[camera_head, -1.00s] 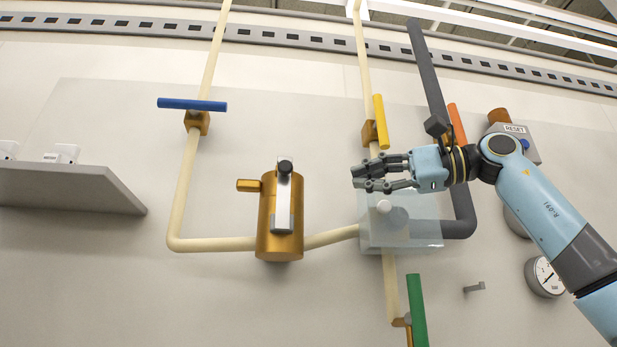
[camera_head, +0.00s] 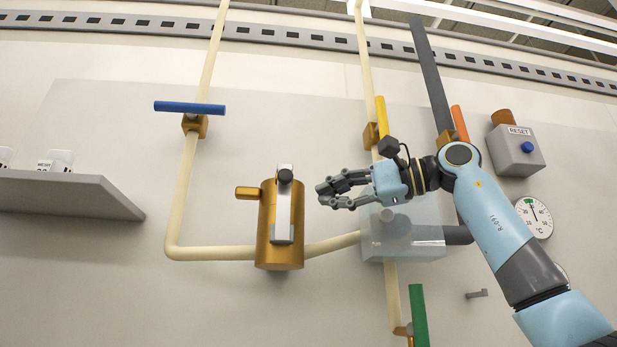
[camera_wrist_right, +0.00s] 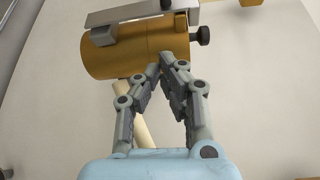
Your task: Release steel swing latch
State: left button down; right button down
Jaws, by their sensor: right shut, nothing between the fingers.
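The steel swing latch (camera_head: 284,212) is a flat upright bar on the front of a brass cylinder (camera_head: 268,257) with a side spout. A dark knob (camera_head: 285,176) sits near the latch's upper end. My right gripper (camera_head: 321,194) is to the right of the cylinder, fingers pointing left, shut and empty. In the right wrist view the gripper's fingertips (camera_wrist_right: 168,58) converge just in front of the cylinder (camera_wrist_right: 120,55). The latch (camera_wrist_right: 135,28) lies along the cylinder's top edge in that view. I cannot tell if the fingertips touch the cylinder. My left gripper is out of view.
A clear box (camera_head: 425,240) on the pipe is behind and below my right gripper. Blue (camera_head: 189,107), yellow (camera_head: 382,117), orange (camera_head: 460,124) and green (camera_head: 418,315) handles stick out nearby. A grey shelf (camera_head: 70,194) is at the left. The wall between shelf and cylinder has free room beyond the pipe.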

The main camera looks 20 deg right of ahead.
aim_at(284, 200)
jog(key=shift+p+x, duration=0.3)
jog(key=shift+x, duration=0.7)
jog(key=s+a, duration=0.1)
jog(key=s+a+p, duration=0.1)
jog(key=a, duration=0.1)
jog(key=shift+a+r, duration=0.2)
jog(key=shift+a, duration=0.05)
jog(key=shift+s, duration=0.15)
jog(key=shift+s+f+n+b, duration=0.1)
jog(key=shift+s+n+b, duration=0.15)
jog(key=shift+b, duration=0.35)
